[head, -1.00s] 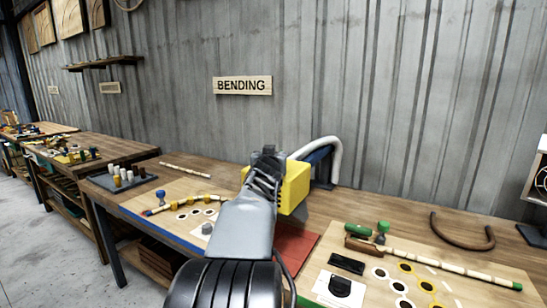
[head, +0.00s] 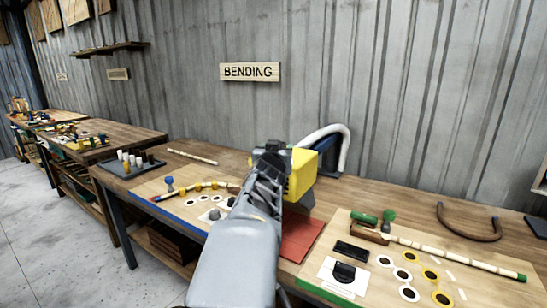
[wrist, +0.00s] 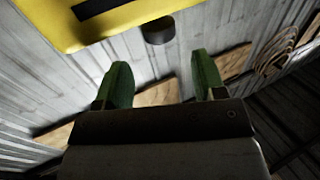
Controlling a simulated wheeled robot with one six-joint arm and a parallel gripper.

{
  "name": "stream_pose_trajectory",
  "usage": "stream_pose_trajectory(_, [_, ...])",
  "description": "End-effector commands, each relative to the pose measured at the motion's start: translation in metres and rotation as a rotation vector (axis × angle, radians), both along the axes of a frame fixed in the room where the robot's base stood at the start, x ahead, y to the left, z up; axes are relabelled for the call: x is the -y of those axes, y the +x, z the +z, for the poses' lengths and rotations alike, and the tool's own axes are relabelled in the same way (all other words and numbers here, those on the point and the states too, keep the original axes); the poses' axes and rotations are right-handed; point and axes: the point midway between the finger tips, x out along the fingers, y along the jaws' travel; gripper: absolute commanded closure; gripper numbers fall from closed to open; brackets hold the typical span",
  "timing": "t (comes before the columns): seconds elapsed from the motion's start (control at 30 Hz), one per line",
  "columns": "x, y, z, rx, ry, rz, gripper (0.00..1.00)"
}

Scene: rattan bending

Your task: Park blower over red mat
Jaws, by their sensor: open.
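The blower (head: 302,172) has a yellow body, which stands above the table at the back edge of the red mat (head: 303,241). In the wrist view, the yellow body (wrist: 95,32) fills the top left, with a dark round knob below it. My gripper (head: 270,150) is beside the left side of the yellow body in the head view. In the wrist view, my gripper (wrist: 163,75) has its two green fingers apart, with nothing between them. My arm hides part of the mat and the blower's lower left side.
A white hose (head: 328,132) and dark blue stand are behind the blower. A wooden board (head: 400,240) with a long rattan stick and ring markers lies right of the mat. A left board (head: 180,187) holds a curved stick. The back right table is mostly clear around a bent rattan piece (head: 468,225).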

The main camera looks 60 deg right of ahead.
Motion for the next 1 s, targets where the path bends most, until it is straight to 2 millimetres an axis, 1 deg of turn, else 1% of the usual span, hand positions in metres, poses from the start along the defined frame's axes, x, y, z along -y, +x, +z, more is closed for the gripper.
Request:
stream_pose_trajectory(0.03, [-0.011, -0.003, 0.003, 0.001, -0.002, 0.001, 0.36])
stream_pose_trajectory(0.2, [-0.038, -0.012, 0.003, 0.001, -0.002, 0.001, 0.36])
stream_pose_trajectory(0.4, [-0.057, -0.018, 0.002, 0.001, -0.003, 0.0, 0.36])
stream_pose_trajectory(0.6, [-0.063, -0.02, 0.001, 0.001, -0.002, 0.0, 0.36])
stream_pose_trajectory(1.0, [-0.063, -0.02, 0.0, 0.0, -0.001, 0.0, 0.36])
